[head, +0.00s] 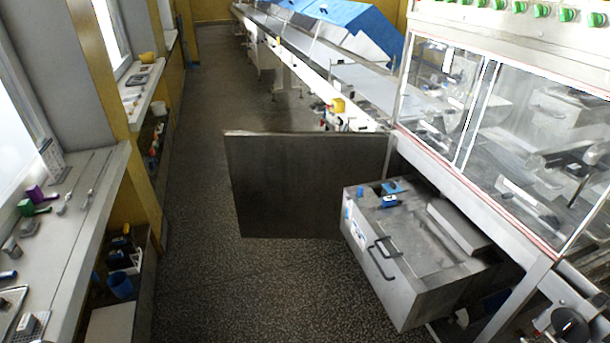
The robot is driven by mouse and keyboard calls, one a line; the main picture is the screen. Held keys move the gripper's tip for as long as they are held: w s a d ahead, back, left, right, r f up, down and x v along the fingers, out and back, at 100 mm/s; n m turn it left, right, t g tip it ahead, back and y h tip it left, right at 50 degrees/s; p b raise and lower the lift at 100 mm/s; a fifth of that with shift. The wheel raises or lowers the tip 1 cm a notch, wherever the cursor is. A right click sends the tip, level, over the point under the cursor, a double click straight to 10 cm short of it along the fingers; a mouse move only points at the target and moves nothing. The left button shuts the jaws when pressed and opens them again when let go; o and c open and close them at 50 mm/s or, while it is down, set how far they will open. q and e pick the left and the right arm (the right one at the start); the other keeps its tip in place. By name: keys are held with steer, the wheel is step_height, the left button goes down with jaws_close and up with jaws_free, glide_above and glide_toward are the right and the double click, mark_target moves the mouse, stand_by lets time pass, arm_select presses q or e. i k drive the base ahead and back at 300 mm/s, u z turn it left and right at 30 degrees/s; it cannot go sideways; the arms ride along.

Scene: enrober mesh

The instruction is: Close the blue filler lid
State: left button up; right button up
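A grey metal tank (415,255) stands low under the machine at the right of the head view. Small blue parts sit on the far left of its top: a flat blue piece (395,187), which looks like the blue filler lid, and a blue block (388,201) just in front of it. A dark gap shows beside them. The parts are too small to tell clearly how the lid is tilted. Neither of my grippers is in view.
A dark door panel (310,185) stands open left of the tank, jutting into the aisle. A glazed machine (500,140) overhangs at right. A cluttered shelf (75,215) runs along the left. The speckled floor (260,285) between is clear.

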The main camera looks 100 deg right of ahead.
mark_target(391, 188)
steer(key=k, duration=0.35)
steer(key=z, duration=3.05)
steer(key=k, duration=0.65)
steer(key=u, duration=0.25)
steer(key=i, duration=1.7)
steer(key=z, duration=2.3)
